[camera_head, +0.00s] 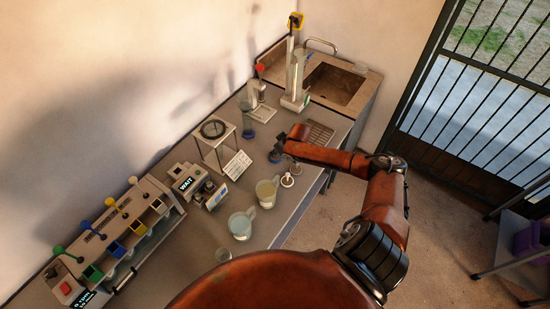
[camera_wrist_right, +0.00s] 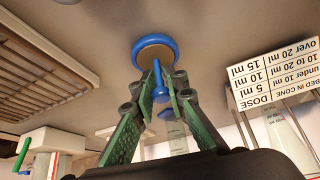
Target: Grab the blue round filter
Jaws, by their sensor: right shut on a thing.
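The blue round filter (camera_wrist_right: 155,48) shows in the right wrist view as a blue ring with a tan centre and a thin blue stem. My right gripper (camera_wrist_right: 159,88) has its green-padded fingers closed around the stem. In the head view the blue filter (camera_head: 275,156) is a small blue shape under the end of my right arm, near the bench's front edge. My right gripper (camera_head: 281,147) is partly hidden there by the arm. I cannot tell whether the filter touches the bench. My left gripper is in neither view.
A slotted drain grid (camera_head: 319,132) and sink (camera_head: 336,84) lie at the far end.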

